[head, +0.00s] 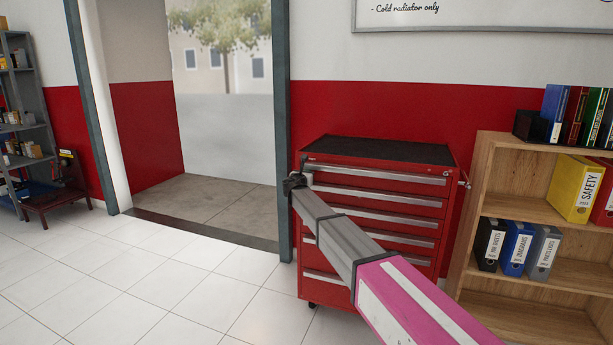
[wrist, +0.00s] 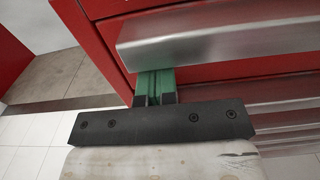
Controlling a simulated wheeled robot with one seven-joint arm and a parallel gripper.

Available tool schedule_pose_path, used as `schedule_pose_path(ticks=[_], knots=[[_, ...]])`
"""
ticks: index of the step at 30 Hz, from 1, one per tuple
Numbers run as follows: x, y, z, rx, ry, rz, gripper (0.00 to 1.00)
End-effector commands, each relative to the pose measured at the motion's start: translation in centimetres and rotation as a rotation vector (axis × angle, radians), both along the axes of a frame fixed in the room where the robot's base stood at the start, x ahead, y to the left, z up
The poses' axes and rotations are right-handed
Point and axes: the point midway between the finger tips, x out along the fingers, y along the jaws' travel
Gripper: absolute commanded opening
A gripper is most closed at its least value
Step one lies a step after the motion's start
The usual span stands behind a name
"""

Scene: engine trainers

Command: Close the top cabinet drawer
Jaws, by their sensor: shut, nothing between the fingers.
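The red tool cabinet (head: 427,268) stands against the wall with a black top. Its top drawer (head: 400,172) has a long silver handle strip; any gap at this drawer is too small to tell in the head view. My gripper (head: 293,183) is at the left end of the top drawers, in front of the cabinet. In the wrist view, my gripper's green fingers (wrist: 155,88) are shut and empty. Their tips pass under the left end of a silver drawer handle (wrist: 220,40). I cannot tell whether they touch the handle or the red front.
A wooden bookshelf (head: 487,178) with binders stands close on the cabinet's right. An open doorway with a grey post (head: 282,120) is on the left. A grey shelf rack (head: 35,90) and a small chair (head: 55,195) are at far left. The tiled floor (head: 150,285) is clear.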

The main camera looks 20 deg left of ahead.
Motion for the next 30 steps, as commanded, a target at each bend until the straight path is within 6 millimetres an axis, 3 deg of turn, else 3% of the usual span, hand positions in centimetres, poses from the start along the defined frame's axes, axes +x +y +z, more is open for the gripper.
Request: schedule_pose_path(ticks=[6,18,26,30], knots=[[-2.9,-1.4,0.0,0.000,0.001,-0.003,0.00],[-11.3,-1.3,-0.1,0.001,0.002,-0.001,0.00],[-12.8,-1.2,-0.2,0.002,0.003,-0.004,0.00],[-12.2,-3.7,-1.2,0.057,0.033,-0.037,0.00]])
